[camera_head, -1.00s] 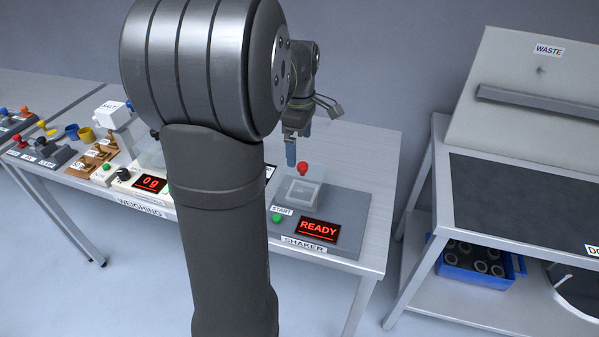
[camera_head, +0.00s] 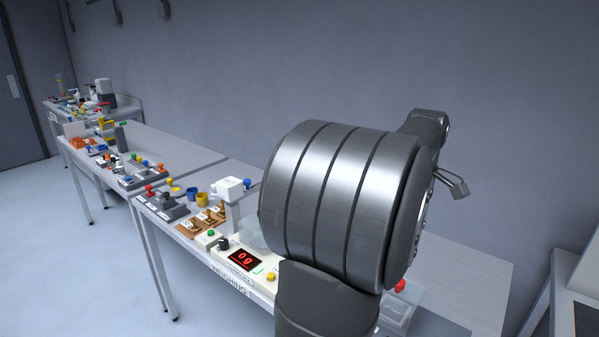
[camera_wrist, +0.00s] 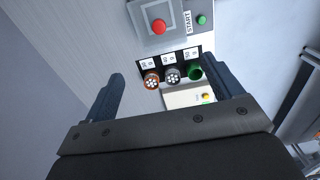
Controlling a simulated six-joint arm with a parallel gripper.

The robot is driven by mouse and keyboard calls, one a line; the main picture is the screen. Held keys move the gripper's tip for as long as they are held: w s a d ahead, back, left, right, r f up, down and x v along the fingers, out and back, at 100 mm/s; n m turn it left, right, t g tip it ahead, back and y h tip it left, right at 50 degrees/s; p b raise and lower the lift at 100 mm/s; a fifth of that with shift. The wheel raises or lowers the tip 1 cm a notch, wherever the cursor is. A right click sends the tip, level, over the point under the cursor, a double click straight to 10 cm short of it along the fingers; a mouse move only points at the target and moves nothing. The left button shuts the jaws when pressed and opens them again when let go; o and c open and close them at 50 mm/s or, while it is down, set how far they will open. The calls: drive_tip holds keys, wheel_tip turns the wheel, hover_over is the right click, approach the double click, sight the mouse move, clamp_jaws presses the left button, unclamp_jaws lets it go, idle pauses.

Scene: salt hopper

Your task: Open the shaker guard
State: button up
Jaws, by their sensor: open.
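The shaker guard (camera_head: 403,308) is a clear box at the right end of the bench, partly hidden by my arm in the head view. A red knob (camera_head: 400,286) stands on it. In the wrist view the guard shows at the top as a pale square (camera_wrist: 143,16) with the red knob (camera_wrist: 159,26) in its middle. It looks shut. My gripper (camera_wrist: 156,66) is open and empty. Its two fingers are apart, and the knob shows beyond the fingertips, not between them.
The green START button (camera_wrist: 202,20) is right of the guard in the wrist view. A black holder below carries orange (camera_wrist: 152,80), grey (camera_wrist: 173,75) and green (camera_wrist: 195,72) round pieces. The weighing station (camera_head: 243,260) reads 0 g. Bare bench (camera_head: 480,270) lies behind the shaker.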

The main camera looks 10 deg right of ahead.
drive_tip(key=shift+s+d+r, duration=0.15)
drive_tip(key=shift+r, duration=0.3)
drive_tip(key=shift+s+d+r, duration=0.15)
drive_tip(key=shift+r, duration=0.3)
drive_tip(key=c, duration=0.3)
drive_tip(key=shift+f, duration=0.1)
drive_tip(key=c, duration=0.4)
wheel_tip(320, 180, down, 17)
drive_tip(key=shift+f, duration=0.15)
clamp_jaws()
